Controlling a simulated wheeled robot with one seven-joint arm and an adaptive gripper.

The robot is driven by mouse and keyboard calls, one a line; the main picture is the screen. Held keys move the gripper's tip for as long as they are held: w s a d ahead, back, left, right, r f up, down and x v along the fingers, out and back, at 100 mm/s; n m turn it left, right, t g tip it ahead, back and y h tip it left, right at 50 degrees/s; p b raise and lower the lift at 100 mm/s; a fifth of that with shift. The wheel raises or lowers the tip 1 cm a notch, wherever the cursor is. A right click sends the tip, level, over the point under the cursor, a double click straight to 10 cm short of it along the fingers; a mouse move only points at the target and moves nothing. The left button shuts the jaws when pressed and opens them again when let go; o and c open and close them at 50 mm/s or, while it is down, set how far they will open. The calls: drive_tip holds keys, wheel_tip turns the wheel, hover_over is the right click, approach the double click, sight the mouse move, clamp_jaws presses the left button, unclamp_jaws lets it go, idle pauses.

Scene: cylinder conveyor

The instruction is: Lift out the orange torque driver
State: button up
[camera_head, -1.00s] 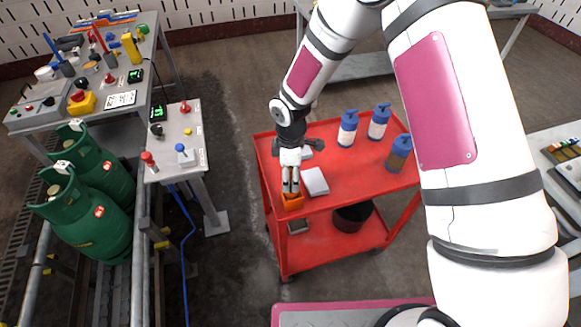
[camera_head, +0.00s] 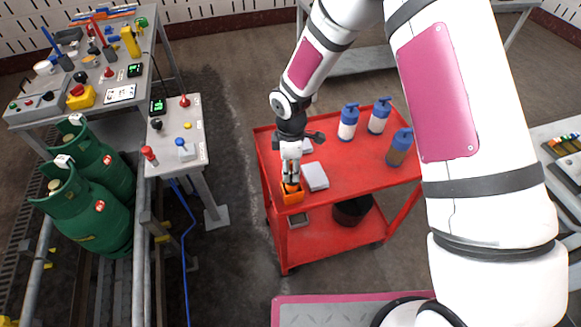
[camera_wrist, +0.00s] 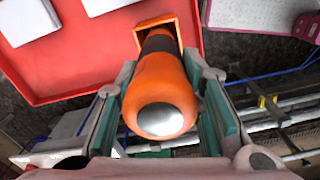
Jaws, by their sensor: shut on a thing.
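The orange torque driver (camera_wrist: 160,90) is between my gripper's two fingers in the wrist view, its silver end cap facing the camera. Its dark shaft leads down to the orange holder (camera_wrist: 168,24), and its far end is hidden there. My gripper (camera_head: 291,180) is shut on the driver, above the holder. The holder also shows in the head view (camera_head: 292,193), at the left front corner of the red cart (camera_head: 345,179). The driver shows only as a small orange patch between the fingers in the head view.
A white box (camera_head: 315,177) lies right beside the holder. Several blue-capped bottles (camera_head: 348,121) stand at the cart's back and right. A grey control stand (camera_head: 178,135) and green gas cylinders (camera_head: 98,215) are to the left. The cart's middle is clear.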

drive_tip(key=shift+r+p, duration=0.55)
drive_tip(key=shift+r, duration=3.05)
